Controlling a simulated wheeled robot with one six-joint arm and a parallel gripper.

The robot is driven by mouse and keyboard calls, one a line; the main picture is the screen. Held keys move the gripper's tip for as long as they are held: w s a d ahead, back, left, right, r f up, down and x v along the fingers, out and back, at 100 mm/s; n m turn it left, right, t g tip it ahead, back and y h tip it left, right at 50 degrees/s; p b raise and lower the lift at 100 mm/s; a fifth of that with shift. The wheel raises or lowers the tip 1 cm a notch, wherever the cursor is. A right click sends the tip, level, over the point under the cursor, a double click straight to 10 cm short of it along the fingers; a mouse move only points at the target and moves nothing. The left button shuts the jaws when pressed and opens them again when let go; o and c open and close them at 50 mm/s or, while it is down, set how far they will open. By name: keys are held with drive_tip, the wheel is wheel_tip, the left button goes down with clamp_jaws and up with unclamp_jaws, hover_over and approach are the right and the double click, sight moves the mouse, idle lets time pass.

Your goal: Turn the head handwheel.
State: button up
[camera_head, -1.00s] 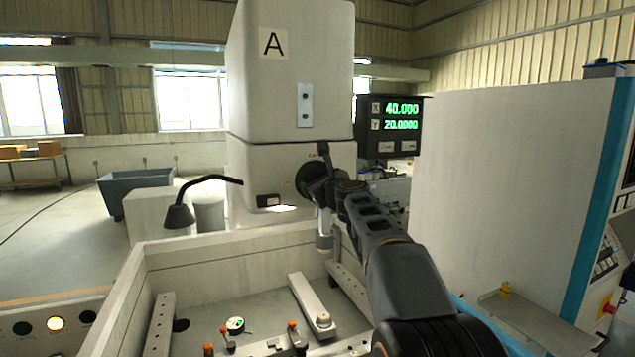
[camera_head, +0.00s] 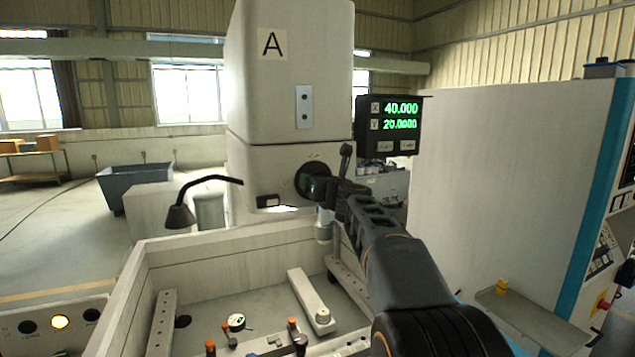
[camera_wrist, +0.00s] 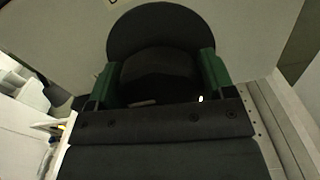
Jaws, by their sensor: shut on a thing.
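The head handwheel (camera_head: 308,170) is a dark round wheel on the front of the pale machine head marked A, right of centre. My gripper (camera_head: 326,188) reaches it from the lower right and covers much of it. In the wrist view the wheel shows as a dark disc (camera_wrist: 155,28) with a rounded dark hub (camera_wrist: 158,72) in front. My gripper's green fingers (camera_wrist: 157,82) stand on both sides of that hub and are shut on it. The hub's far side and the exact finger contact are hidden.
A readout (camera_head: 388,125) hangs to the right of the head, close above my arm. A black lamp (camera_head: 180,215) stands at the left. The open tank (camera_head: 190,243) below holds clamp bars and small parts. A large pale cabinet (camera_head: 500,190) fills the right side.

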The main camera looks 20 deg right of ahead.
idle(0.4)
drive_tip(key=o, duration=0.9)
drive_tip(key=shift+s, duration=0.1)
drive_tip(key=s+b, duration=0.2)
drive_tip(key=s, duration=1.1)
drive_tip(key=shift+s+b, duration=0.35)
